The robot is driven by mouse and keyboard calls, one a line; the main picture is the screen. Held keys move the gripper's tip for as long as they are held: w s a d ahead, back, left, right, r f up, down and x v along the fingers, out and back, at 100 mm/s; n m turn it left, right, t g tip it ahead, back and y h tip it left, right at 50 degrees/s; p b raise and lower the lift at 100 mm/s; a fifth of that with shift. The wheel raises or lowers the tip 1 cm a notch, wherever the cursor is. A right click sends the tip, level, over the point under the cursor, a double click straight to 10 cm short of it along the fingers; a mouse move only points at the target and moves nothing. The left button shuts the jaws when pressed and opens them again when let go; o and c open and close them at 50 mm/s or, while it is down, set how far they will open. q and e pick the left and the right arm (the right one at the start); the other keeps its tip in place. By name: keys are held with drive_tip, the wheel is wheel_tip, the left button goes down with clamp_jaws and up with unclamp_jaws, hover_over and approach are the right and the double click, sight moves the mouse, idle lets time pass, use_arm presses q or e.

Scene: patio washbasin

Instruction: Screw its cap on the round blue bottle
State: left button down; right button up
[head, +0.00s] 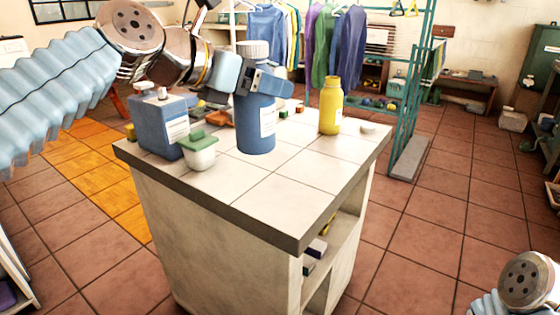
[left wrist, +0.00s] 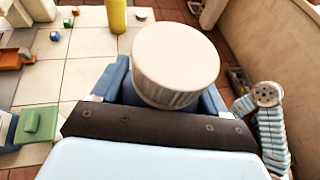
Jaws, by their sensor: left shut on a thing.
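The round blue bottle (head: 256,135) is upright near the middle of the table, with a white label. A white ribbed cap (head: 253,50) sits at its top; the gripper hides part of the join, so I cannot tell how tight it is. My left gripper (head: 264,82) is shut around the bottle's upper part, just below the cap. In the left wrist view the cap (left wrist: 175,62) is large between the fingers (left wrist: 165,100). I cannot tell whether the bottle's base touches the table. My right gripper is out of view; only part of that arm shows.
On the tiled table (head: 285,195) stand a square blue jug (head: 160,130), a white pot with green lid (head: 199,152) and a yellow bottle (head: 330,108). A small white cap (head: 369,127) lies at the right. The table's front is clear.

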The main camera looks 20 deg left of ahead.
use_arm(q)
drive_tip(key=w+f, duration=0.9)
drive_tip(key=w, duration=0.4)
drive_tip(key=f, duration=0.1)
drive_tip(key=f+b, duration=0.1)
drive_tip(key=f, duration=0.2)
drive_tip(key=shift+w+b, duration=0.3)
drive_tip(key=shift+w, duration=0.05)
